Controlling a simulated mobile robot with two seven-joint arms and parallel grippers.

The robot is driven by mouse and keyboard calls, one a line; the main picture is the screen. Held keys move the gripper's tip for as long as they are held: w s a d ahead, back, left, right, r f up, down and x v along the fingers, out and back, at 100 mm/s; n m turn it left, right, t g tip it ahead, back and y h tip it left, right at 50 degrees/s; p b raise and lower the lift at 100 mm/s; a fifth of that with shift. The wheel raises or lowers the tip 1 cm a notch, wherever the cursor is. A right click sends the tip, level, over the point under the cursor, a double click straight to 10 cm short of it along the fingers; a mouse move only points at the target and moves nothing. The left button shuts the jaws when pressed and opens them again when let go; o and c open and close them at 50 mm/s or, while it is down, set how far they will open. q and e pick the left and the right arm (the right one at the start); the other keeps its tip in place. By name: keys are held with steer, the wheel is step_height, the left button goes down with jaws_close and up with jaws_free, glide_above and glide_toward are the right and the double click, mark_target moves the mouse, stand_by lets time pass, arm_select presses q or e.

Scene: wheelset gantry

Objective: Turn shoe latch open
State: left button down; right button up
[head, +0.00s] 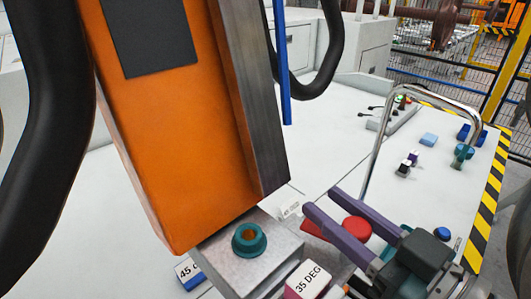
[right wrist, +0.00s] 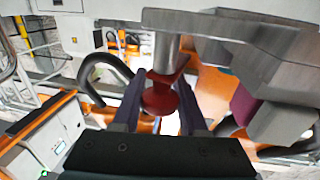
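A red latch knob (head: 357,229) sits beside the grey metal block, low right of centre in the head view. More red shows past the near finger, and I take this red part to be the shoe latch. My right gripper (head: 324,203) reaches in from the lower right, its two purple fingers apart on either side of the knob. In the right wrist view the red knob (right wrist: 160,98) is between the dark fingers (right wrist: 160,80), under a grey metal shaft. Whether the fingers touch it is unclear. My left gripper is not in view.
A large orange column (head: 185,130) stands left of the fingers. A teal-rimmed socket (head: 249,240) and a "35 DEG" block (head: 308,280) sit close by. A chrome handle (head: 375,150) arches behind the gripper. The white table top (head: 330,150) has free room beyond.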

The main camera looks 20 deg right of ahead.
jaws_close()
steer(key=shift+d+m+t+h, duration=0.2)
steer(key=shift+m+h, duration=0.55)
steer(key=shift+h, duration=0.45)
steer(key=shift+d+m+t+h, duration=0.1)
steer(key=shift+d+m+h, duration=0.1)
steer(key=shift+m+h, duration=0.8)
steer(key=shift+n, duration=0.25)
steer(key=o, duration=0.5)
jaws_free()
